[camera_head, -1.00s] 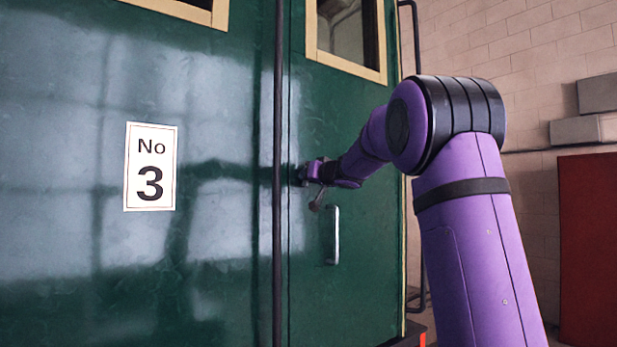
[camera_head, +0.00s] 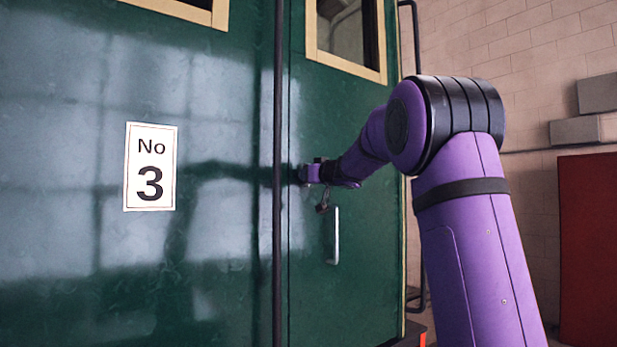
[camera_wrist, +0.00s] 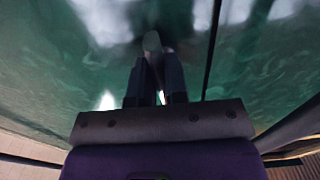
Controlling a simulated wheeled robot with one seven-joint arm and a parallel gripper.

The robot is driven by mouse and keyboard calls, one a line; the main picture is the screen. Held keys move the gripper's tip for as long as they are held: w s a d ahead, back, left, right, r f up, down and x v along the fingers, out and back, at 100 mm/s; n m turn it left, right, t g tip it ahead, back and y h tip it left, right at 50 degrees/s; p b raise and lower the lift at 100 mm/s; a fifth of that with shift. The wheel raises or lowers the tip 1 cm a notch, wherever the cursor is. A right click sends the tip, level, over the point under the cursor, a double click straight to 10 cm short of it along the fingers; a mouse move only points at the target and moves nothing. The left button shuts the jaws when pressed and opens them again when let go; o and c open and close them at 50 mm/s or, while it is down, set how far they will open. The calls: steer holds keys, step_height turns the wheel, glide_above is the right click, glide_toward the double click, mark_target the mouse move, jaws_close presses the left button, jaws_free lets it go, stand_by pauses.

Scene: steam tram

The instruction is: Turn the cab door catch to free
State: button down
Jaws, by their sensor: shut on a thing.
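The cab door (camera_head: 350,120) is the green panel on the right, and it looks closed. My gripper (camera_head: 304,173) is at the door's left edge, above the silver pull handle. In the wrist view my gripper (camera_wrist: 154,72) has its dark fingers close together around a grey rounded piece, the catch (camera_wrist: 152,42), whose end shows beyond the fingertips. The fingers are shut on it. In the head view the gripper hides most of the catch, and I cannot tell its exact angle. A small dark piece (camera_head: 322,207) shows just below my gripper; I cannot tell what it belongs to.
The silver pull handle (camera_head: 336,235) stands upright just below and right of my gripper. A dark vertical rail (camera_head: 278,250) runs close to its left. A white "No 3" plate (camera_head: 150,166) is on the green side panel. A red panel (camera_head: 590,240) stands at the far right.

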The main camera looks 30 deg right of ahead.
steer(key=c, duration=1.1)
jaws_free()
steer(key=shift+c, duration=0.2)
steer(key=s, duration=1)
steer(key=shift+s+d, duration=0.15)
steer(key=shift+s, duration=0.25)
